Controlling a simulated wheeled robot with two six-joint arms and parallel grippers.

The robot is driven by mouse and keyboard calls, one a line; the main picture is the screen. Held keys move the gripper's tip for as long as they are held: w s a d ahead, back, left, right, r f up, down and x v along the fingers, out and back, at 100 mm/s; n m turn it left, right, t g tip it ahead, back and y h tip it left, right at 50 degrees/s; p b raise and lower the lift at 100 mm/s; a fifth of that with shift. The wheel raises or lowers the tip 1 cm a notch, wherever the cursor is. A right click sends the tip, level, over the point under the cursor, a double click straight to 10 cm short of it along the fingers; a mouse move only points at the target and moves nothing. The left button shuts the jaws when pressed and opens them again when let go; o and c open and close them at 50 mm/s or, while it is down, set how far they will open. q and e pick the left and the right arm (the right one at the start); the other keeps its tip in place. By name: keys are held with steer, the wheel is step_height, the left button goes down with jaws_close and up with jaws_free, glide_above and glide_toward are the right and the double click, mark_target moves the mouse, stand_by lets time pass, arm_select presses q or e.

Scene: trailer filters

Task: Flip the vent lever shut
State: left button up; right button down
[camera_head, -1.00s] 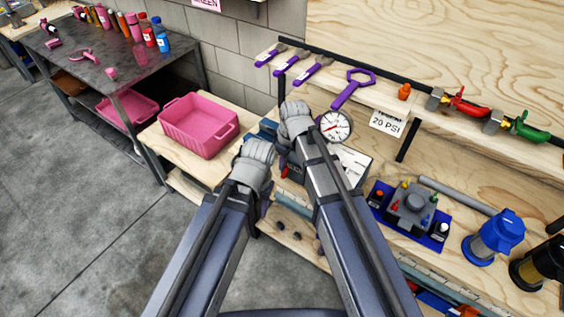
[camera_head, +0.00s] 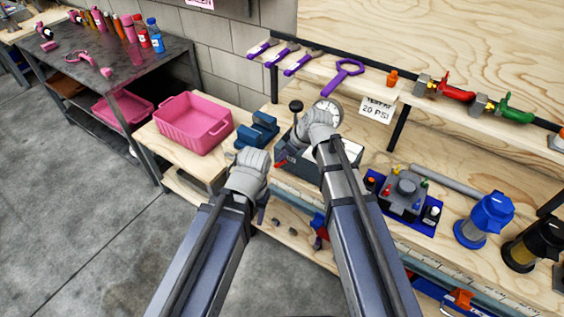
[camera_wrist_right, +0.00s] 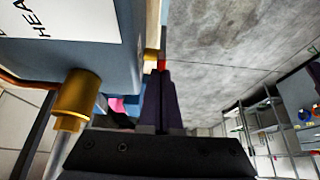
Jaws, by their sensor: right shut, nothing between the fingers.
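The grey-blue test box (camera_head: 290,160) with a round gauge (camera_head: 328,110) on top stands on the bench, partly behind my right arm. In the right wrist view its labelled side (camera_wrist_right: 85,50) fills the upper left. A small red part, probably the vent lever (camera_wrist_right: 162,65), shows beside a brass fitting (camera_wrist_right: 150,58), right at my fingertips; I cannot tell if they touch. My right gripper (camera_wrist_right: 164,85) is shut and empty; in the head view it (camera_head: 290,157) is at the box's left side. My left gripper (camera_head: 262,210) hangs left of the box by the bench's front; its jaws are unclear.
A blue vise-like block (camera_head: 258,132) and a pink bin (camera_head: 193,123) are to the left of the box. A blue tray of fittings (camera_head: 405,198) and a blue-capped filter (camera_head: 484,220) stand to the right. A shelf (camera_head: 420,102) runs above the bench. Floor is clear at lower left.

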mark_target(285, 163)
steer(key=shift+s+d+f+t+y+b, duration=0.55)
steer(key=shift+d+f+t+y+b, duration=0.35)
steer(key=shift+b, duration=0.95)
steer(key=shift+s+d+f+b, duration=0.25)
steer(key=shift+s+d+b, duration=0.1)
steer(key=shift+d+b, duration=0.1)
steer(key=shift+w+a, duration=0.1)
steer(key=shift+a, duration=0.05)
steer(key=shift+w+a+f, duration=0.2)
steer(key=shift+w+a, duration=0.2)
steer(key=shift+a, duration=0.2)
